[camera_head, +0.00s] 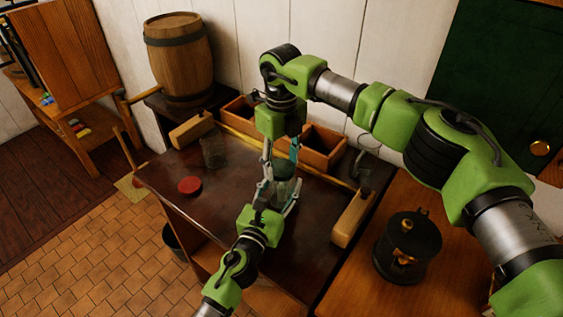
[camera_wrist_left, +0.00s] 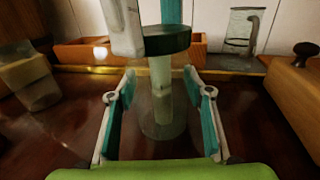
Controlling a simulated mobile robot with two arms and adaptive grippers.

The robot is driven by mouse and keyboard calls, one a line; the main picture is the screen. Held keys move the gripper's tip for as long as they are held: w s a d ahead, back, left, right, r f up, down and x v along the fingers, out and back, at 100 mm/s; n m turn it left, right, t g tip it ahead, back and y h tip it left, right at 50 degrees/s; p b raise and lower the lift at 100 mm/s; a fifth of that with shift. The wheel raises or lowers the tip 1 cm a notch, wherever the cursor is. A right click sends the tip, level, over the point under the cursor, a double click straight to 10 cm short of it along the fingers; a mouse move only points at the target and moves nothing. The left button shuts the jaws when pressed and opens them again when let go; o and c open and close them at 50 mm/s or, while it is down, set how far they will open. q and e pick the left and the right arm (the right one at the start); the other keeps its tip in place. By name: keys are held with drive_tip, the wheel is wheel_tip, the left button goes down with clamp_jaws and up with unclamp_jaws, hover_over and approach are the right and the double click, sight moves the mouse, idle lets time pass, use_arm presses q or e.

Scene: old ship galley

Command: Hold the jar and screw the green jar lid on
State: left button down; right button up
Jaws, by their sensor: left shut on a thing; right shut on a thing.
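The clear glass jar (camera_head: 287,190) stands upright on the dark tabletop and also shows in the left wrist view (camera_wrist_left: 161,90). My left gripper (camera_head: 278,202) is shut on the jar, with one finger on each side; its fingers also show in the left wrist view (camera_wrist_left: 160,95). The green lid (camera_head: 284,168) is at the jar's mouth and appears as a dark green disc in the left wrist view (camera_wrist_left: 166,41). My right gripper (camera_head: 281,155) points down from above and is shut on the lid. I cannot tell whether the lid is seated on the rim.
A red lid (camera_head: 190,185) and another glass jar (camera_head: 213,152) are on the left of the dark table (camera_head: 235,215). Wooden blocks (camera_head: 191,130) (camera_head: 352,218) sit near both ends. A wooden box (camera_head: 318,157) lies behind. A black lantern (camera_head: 407,246) stands at right.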

drive_tip(key=m, duration=1.2)
drive_tip(key=o, duration=1.3)
wheel_tip(320, 180, up, 12)
use_arm(q)
drive_tip(key=c, duration=1)
unclamp_jaws()
drive_tip(key=shift+s, duration=0.1)
